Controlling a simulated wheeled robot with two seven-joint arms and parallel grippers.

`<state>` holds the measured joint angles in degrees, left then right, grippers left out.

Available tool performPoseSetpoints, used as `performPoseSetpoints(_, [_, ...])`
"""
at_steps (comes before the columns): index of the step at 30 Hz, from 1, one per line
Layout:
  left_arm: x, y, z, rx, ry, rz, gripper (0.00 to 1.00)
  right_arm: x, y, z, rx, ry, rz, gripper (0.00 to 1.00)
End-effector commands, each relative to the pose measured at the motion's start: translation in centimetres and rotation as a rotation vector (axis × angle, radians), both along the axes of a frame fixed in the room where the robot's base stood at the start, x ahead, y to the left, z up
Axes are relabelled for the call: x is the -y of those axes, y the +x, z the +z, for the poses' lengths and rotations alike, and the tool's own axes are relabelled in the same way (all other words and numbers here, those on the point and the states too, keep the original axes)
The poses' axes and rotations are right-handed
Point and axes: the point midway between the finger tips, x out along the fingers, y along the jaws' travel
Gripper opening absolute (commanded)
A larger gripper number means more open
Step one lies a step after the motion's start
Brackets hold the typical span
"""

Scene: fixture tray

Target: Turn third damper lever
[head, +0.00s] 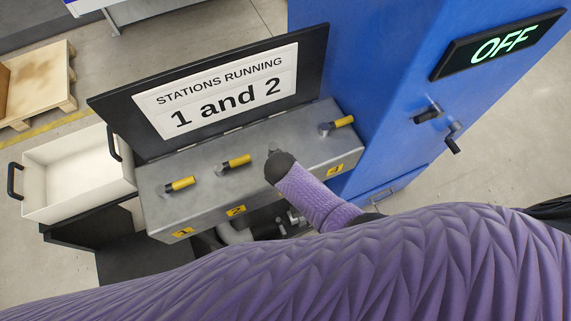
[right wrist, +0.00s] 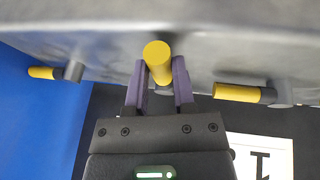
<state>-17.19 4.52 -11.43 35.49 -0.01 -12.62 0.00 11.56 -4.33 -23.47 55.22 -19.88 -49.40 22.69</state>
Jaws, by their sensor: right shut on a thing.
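A grey metal box (head: 205,205) carries a row of levers with yellow grips. The first lever (head: 180,184), second lever (head: 238,161) and far-right lever (head: 343,122) lie along the row. My right gripper (right wrist: 160,75) is shut on the third lever (right wrist: 157,55), with a finger on each side of its yellow grip. That grip points out toward the wrist camera, unlike its neighbours, which lie sideways. In the head view my right arm hides the third lever's grip; a grey pivot shows just behind it. My left gripper is not in view.
A sign (head: 222,97) reading "STATIONS RUNNING 1 and 2" stands behind the box. A blue cabinet (head: 365,75) with an "OFF" display (head: 497,46) stands close on the right. A white bin (head: 75,172) is at left. Neighbouring levers flank my right gripper.

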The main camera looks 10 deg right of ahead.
Motion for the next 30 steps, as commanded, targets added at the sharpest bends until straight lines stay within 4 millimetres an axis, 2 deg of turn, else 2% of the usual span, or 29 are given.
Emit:
performPoseSetpoints(15, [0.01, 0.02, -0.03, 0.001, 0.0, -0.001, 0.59, -0.19, 0.01, 0.02, 0.0, 0.002, -0.018, 0.0])
performPoseSetpoints(16, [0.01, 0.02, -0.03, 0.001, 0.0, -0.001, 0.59, -0.19, 0.01, 0.02, 0.0, 0.002, -0.018, 0.34])
performPoseSetpoints(21, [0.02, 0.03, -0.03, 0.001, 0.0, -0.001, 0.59, -0.17, 0.0, 0.02, 0.0, 0.002, -0.017, 0.67])
performPoseSetpoints(30, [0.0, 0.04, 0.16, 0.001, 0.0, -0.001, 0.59, -0.1, 0.02, 0.19, 0.0, 0.001, -0.017, 0.67])
